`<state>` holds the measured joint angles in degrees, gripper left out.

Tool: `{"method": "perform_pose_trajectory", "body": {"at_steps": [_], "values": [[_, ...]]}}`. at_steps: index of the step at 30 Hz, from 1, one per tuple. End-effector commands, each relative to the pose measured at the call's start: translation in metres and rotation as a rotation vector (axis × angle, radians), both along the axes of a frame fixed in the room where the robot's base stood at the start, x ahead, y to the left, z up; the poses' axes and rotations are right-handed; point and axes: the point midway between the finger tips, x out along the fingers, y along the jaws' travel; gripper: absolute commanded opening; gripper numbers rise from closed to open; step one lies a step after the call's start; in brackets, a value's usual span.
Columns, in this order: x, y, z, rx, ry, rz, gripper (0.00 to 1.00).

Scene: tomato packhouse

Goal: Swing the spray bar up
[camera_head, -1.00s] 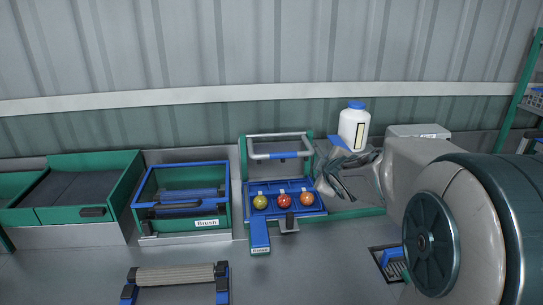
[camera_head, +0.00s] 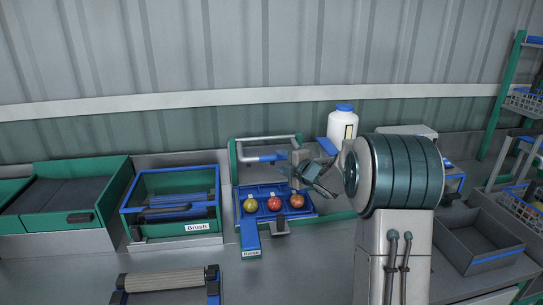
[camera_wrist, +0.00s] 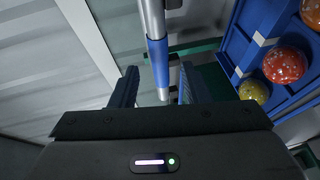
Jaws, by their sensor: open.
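The spray bar (camera_head: 262,158) is a pale metal bar with a blue sleeve, on a green frame at the back of the rinse station. In the wrist view the blue sleeve (camera_wrist: 159,62) runs between the two fingers of my gripper (camera_wrist: 160,82). The fingers stand apart, one on each side of the bar, and do not visibly grip it. In the head view my gripper (camera_head: 286,164) is at the bar's right part and hides some of it. Below the bar, a blue tray (camera_head: 262,189) holds a yellow tomato (camera_head: 250,206), a red tomato (camera_head: 274,203) and an orange-red tomato (camera_head: 297,201).
The brush bin (camera_head: 172,229) stands left of the rinse station, with a green conveyor box (camera_head: 40,215) beyond. A white bottle with a blue cap (camera_head: 342,125) stands behind my arm. A grey bin (camera_head: 480,252) and shelf baskets (camera_head: 525,103) are at the right. A roller (camera_head: 165,281) lies in front.

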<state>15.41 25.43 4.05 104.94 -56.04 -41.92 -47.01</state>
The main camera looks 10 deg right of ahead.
Motion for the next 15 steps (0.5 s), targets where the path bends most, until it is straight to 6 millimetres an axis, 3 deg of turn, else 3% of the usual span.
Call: {"method": "perform_pose_trajectory", "body": {"at_steps": [6,15], "values": [[0.036,0.016,-0.006,0.001,0.000,0.002,0.42],[0.062,0.027,-0.012,0.001,0.000,0.000,0.42]]}}
